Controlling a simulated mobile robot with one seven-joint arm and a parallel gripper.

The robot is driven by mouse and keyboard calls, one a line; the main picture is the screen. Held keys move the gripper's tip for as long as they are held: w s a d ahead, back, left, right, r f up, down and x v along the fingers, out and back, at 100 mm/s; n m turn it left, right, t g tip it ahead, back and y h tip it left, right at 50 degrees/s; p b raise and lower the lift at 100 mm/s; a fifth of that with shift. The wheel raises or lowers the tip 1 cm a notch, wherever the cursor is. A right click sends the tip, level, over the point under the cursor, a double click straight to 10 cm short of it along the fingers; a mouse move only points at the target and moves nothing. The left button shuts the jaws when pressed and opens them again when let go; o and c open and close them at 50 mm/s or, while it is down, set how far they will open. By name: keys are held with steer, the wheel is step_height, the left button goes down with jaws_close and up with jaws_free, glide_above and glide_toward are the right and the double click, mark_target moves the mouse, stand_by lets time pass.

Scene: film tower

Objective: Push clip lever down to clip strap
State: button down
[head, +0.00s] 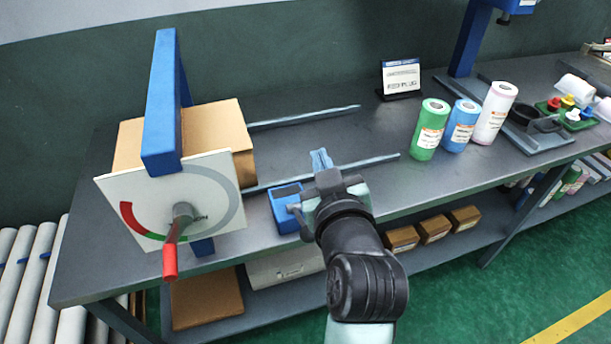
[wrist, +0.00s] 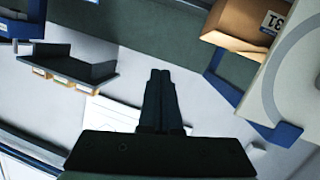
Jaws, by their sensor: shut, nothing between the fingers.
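A blue block-shaped device (head: 287,209) sits at the front edge of the grey bench, with a small grey lever-like part (head: 297,212) on its near side. I cannot tell for sure that this is the clip lever. My gripper (head: 321,158) is just right of the block, over the bench's front part, its fingers pointing toward the back. In the wrist view my gripper (wrist: 160,74) is shut and empty, with its fingertips together. No strap can be made out. Whether my gripper touches the block is unclear.
Left of my arm, a blue frame (head: 161,90) stands around a carton (head: 222,128) and a white dial panel (head: 205,180) with a red-handled lever (head: 169,262). Several film rolls (head: 430,130) stand right; bench between is clear.

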mark_target(306, 227)
steer(key=s+a+f+n+g+y+p, duration=0.1)
steer(key=s+g+p, duration=0.4)
steer(key=p, duration=1)
step_height(306, 227, down, 2)
steer(key=shift+s+f+g+y, duration=0.25)
steer(key=shift+s+y, duration=0.25)
steer(key=shift+s, duration=0.45)
steer(key=w+f+p, duration=0.1)
steer(key=f, duration=0.1)
steer(key=w+a+f+p, duration=0.1)
steer(key=w+f, duration=0.1)
steer(key=f, duration=0.1)
steer(key=w+f+p, duration=0.1)
steer(key=f, duration=0.2)
steer(key=shift+w+a, duration=0.2)
steer(key=shift+w, duration=0.05)
steer(key=shift+f, duration=0.15)
